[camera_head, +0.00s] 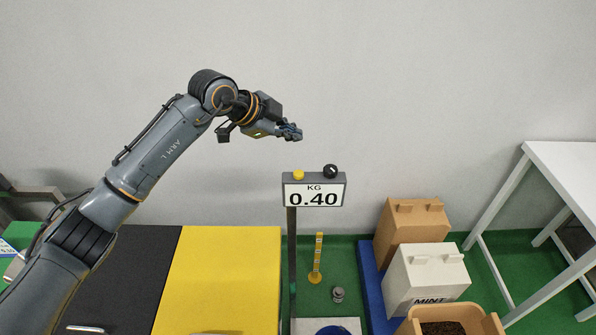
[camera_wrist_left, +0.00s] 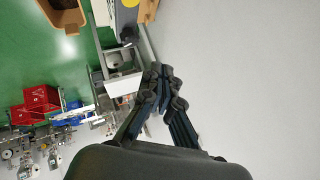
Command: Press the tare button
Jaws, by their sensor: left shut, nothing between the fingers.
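No label shows which one is the tare button. My left gripper (camera_head: 291,131) is shut and empty, in the air above the yellow button with a clear gap. In the left wrist view, the shut fingers (camera_wrist_left: 163,90) show at the middle, and a yellow round patch (camera_wrist_left: 131,3) is cut by the top edge. My right gripper is not in view.
A tan box (camera_head: 411,222), a white MINT box (camera_head: 427,279) and a tan bin (camera_head: 486,323) stand at the lower right. A white table (camera_head: 568,170) is at the far right. A yellow-topped surface (camera_head: 225,275) lies at the lower left. The air around the display is clear.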

